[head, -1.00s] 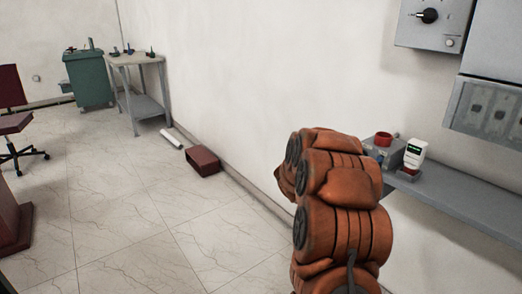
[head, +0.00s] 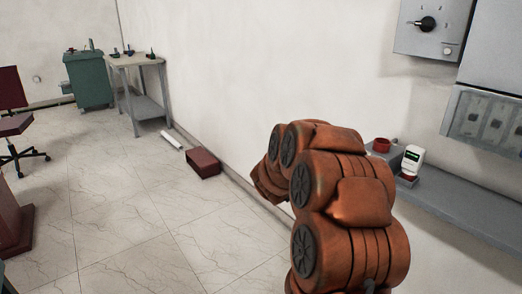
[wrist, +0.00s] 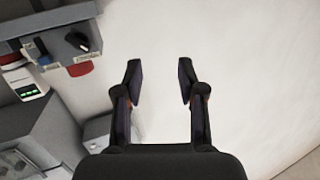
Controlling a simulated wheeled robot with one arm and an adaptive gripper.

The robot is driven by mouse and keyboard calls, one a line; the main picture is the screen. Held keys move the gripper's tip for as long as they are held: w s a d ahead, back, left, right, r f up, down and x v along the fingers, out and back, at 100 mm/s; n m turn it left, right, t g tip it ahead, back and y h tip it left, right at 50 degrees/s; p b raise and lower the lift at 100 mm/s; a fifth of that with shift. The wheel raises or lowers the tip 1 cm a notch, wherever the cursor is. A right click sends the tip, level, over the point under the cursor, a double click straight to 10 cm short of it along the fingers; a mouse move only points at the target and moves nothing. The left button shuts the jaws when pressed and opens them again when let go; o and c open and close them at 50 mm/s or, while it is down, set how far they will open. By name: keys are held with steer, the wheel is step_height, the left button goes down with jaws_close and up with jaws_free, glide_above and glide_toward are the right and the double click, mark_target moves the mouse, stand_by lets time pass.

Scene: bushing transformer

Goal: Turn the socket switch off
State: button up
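No part is plainly marked as the socket switch. A grey box with a black rotary knob (wrist: 77,40), a blue patch and a red round part (wrist: 80,68) shows at the upper left of the wrist view. In the head view the box is mostly hidden by my arm, with its red part (head: 381,145) showing. A wall panel with a black knob (head: 426,24) is at the upper right. My gripper (wrist: 160,80) is open and empty, apart from the box, with pale wall between its fingers. My orange arm hides the gripper in the head view.
A white device with a green display (head: 412,158) stands on the grey shelf (head: 460,208). A grey cabinet (head: 492,115) hangs above the shelf. A dark red box (head: 203,163) and a white roll (head: 171,140) lie by the wall. The floor at left is mostly clear.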

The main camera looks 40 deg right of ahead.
steer(key=w+a+r+n+t+y+p, duration=0.1)
steer(key=w+a+n+t+y, duration=0.1)
steer(key=a, duration=0.5)
steer(key=w+a+r+n+t+y+p, duration=0.2)
steer(key=w+a+y, duration=0.2)
steer(key=a, duration=0.4)
steer(key=shift+w+r+y, duration=0.15)
steer(key=shift+w+y, duration=0.25)
steer(key=shift+w, duration=0.15)
steer(key=shift+t, duration=0.3)
